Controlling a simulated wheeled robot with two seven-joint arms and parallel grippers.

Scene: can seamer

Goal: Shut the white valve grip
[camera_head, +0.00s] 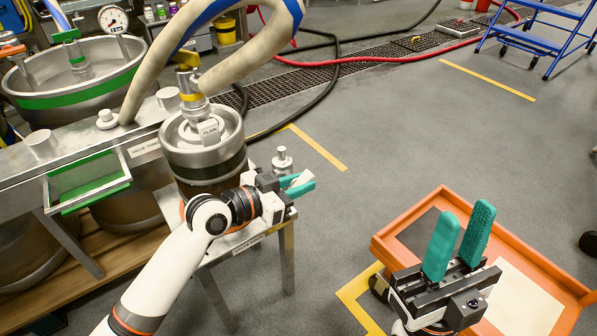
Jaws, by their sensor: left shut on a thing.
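The white valve grip (304,177) is a small white piece at the right end of the small metal stand, just in front of a metal fitting (282,160). My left gripper (298,184) has its teal fingers closed around it, and they hide part of it. What the grip is attached to is hidden. My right gripper (459,240) is at the lower right, its two teal fingers pointing up, apart and with nothing between them.
A steel keg (205,158) labelled PLAIN stands on the small metal stand (240,238), with a thick beige hose (150,70) above it. An orange tray (543,262) lies behind the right gripper. Open grey floor (400,130) lies between.

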